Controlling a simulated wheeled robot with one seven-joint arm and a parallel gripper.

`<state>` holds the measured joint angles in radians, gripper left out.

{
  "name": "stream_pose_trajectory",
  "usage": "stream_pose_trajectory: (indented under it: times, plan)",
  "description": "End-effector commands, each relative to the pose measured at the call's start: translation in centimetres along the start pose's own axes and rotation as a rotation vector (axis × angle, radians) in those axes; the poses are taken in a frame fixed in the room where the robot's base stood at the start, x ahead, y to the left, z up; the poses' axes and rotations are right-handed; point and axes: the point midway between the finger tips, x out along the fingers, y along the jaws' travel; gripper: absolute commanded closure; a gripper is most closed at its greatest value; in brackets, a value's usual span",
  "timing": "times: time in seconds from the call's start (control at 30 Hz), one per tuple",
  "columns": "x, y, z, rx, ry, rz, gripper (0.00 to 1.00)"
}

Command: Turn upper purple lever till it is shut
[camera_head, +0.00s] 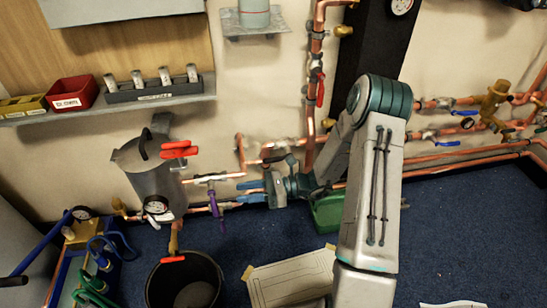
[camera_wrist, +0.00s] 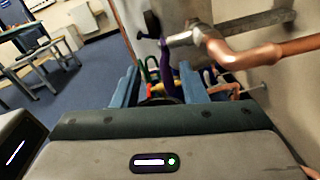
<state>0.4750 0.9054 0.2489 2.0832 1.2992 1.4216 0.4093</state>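A purple lever (camera_head: 215,204) hangs down from a copper pipe with a valve (camera_head: 211,179), left of my gripper (camera_head: 240,194) in the head view. My gripper points left towards it, its two blue fingers apart with nothing between them; a small gap shows between fingertips and lever. In the wrist view the purple lever (camera_wrist: 165,68) stands roughly upright, in line with the gap between the open fingers (camera_wrist: 158,80) and beyond them. Its lower end is hard to make out there. I see only one purple lever clearly, so I cannot tell whether a lower one is present.
A grey canister (camera_head: 147,172) with a red handle (camera_head: 178,150) stands left of the lever. A black bucket (camera_head: 184,282) is below on the blue carpet. Copper pipes (camera_wrist: 240,55) run along the wall close to the right finger in the wrist view. A green box (camera_head: 327,213) lies behind my arm.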

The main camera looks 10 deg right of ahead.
Motion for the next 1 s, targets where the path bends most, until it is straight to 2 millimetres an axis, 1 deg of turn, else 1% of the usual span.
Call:
stream_pose_trajectory:
  times: [0.03, 0.1, 0.53, 0.57, 0.6, 1.0]
  plan:
    - [-1.1, 0.0, 0.3, 0.0, -0.001, -0.002, 0.61]
    - [-2.4, 0.0, 0.3, 0.0, -0.001, -0.001, 0.61]
    - [-10.7, 0.1, 0.4, -0.003, 0.001, 0.008, 0.61]
    - [-10.1, 0.6, 1.5, -0.021, 0.025, 0.028, 0.61]
    - [-9.8, 1.0, 2.3, -0.038, 0.052, 0.045, 0.61]
    - [-8.1, 5.2, 8.6, -0.201, 0.284, 0.195, 0.61]
